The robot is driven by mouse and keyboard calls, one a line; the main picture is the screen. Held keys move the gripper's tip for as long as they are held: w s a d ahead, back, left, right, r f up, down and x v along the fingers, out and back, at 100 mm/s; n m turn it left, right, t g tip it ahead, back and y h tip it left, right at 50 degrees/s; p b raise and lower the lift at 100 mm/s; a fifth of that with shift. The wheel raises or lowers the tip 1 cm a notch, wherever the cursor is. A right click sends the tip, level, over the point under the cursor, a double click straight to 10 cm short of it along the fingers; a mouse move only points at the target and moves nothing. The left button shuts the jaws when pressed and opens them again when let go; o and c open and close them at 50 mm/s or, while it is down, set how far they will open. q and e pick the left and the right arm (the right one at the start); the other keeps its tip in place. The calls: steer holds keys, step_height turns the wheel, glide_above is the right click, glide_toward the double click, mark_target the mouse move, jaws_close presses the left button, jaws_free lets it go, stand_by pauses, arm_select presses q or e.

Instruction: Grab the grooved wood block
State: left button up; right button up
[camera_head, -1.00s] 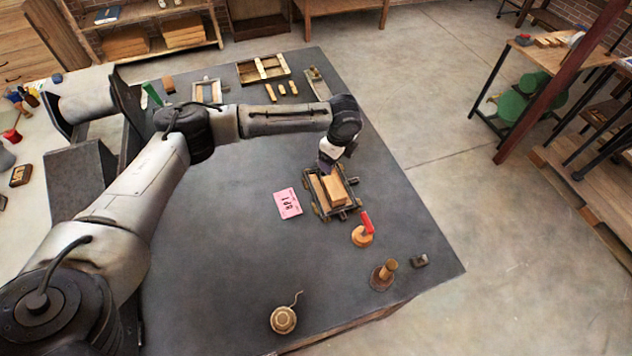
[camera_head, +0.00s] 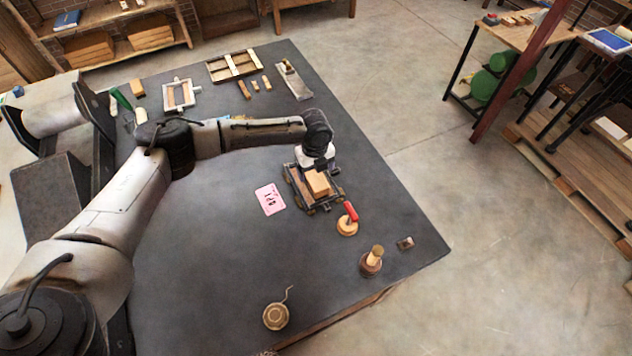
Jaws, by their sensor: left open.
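A light brown wood block (camera_head: 318,183) sits in a dark metal frame (camera_head: 328,204) towards the right edge of the dark table. Its groove cannot be made out at this size. My left gripper (camera_head: 316,163) is open and points down just beyond the block, over the far end of the frame. The wrist hides the fingertips and part of the frame, so I cannot tell whether they touch anything. My right gripper is out of view.
A pink card (camera_head: 270,199) lies left of the frame. A red-handled round tool (camera_head: 348,222), a wooden-handled stamp (camera_head: 372,261) and a round corded piece (camera_head: 276,316) stand nearer. Wooden frames (camera_head: 234,66) lie at the back. The table's middle is clear.

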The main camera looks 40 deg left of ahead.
mark_target(316, 179)
arm_select(q)
steer(key=shift+d+f, duration=0.1)
steer(key=shift+f, duration=3)
steer(key=shift+c, duration=0.3)
steer(key=c, duration=1)
steer(key=shift+r, duration=0.1)
